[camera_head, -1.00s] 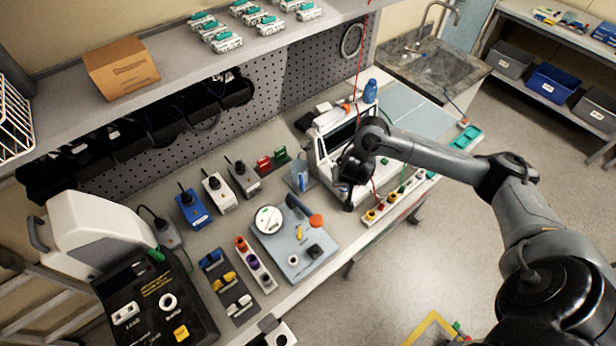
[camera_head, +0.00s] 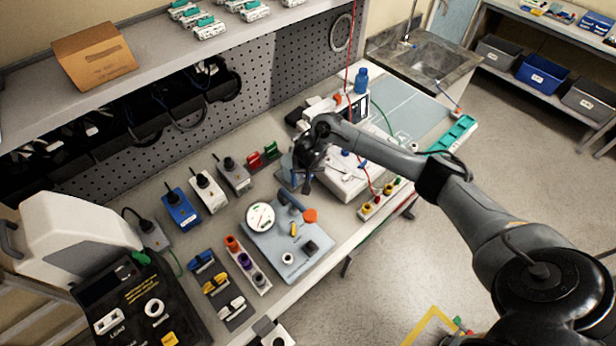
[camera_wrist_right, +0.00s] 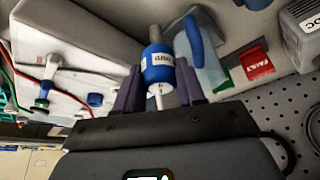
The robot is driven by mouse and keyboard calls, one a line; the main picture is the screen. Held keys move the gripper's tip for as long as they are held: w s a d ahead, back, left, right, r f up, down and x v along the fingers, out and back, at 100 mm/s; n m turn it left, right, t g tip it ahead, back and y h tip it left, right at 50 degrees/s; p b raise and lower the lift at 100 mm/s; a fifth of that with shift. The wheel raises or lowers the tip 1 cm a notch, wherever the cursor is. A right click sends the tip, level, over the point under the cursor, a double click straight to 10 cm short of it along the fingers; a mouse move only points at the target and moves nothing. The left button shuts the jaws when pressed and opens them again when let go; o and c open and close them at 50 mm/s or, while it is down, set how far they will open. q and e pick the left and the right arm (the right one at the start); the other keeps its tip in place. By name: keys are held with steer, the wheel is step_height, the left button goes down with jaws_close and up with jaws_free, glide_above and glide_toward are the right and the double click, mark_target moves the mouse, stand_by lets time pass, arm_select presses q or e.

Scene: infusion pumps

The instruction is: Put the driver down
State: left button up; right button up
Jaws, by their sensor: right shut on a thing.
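My right gripper (camera_head: 306,182) hangs over the bench, between the white pump (camera_head: 345,178) and the row of coloured modules. In the right wrist view the gripper (camera_wrist_right: 158,84) is shut on the driver (camera_wrist_right: 157,66), a blue cylinder with a white label and a thin metal shaft. In the head view the driver is hidden or too small to tell apart. A grey-blue holder (camera_wrist_right: 208,62) with a blue-handled thing (camera_wrist_right: 193,38) in it stands just beside the driver in the wrist view. My left gripper is not in view.
A grey-blue mat (camera_head: 268,262) with a white round dial (camera_head: 260,216) and small parts lies in front of the gripper. The pegboard (camera_head: 290,85) rises behind. A teal tray (camera_head: 452,136) sits far right.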

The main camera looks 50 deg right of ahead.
step_height(320, 180, down, 3)
steer(key=shift+f+b, duration=0.15)
steer(key=shift+b, duration=0.25)
steer(key=shift+f, duration=0.1)
steer(key=o, duration=0.9)
steer(key=shift+f, duration=0.15)
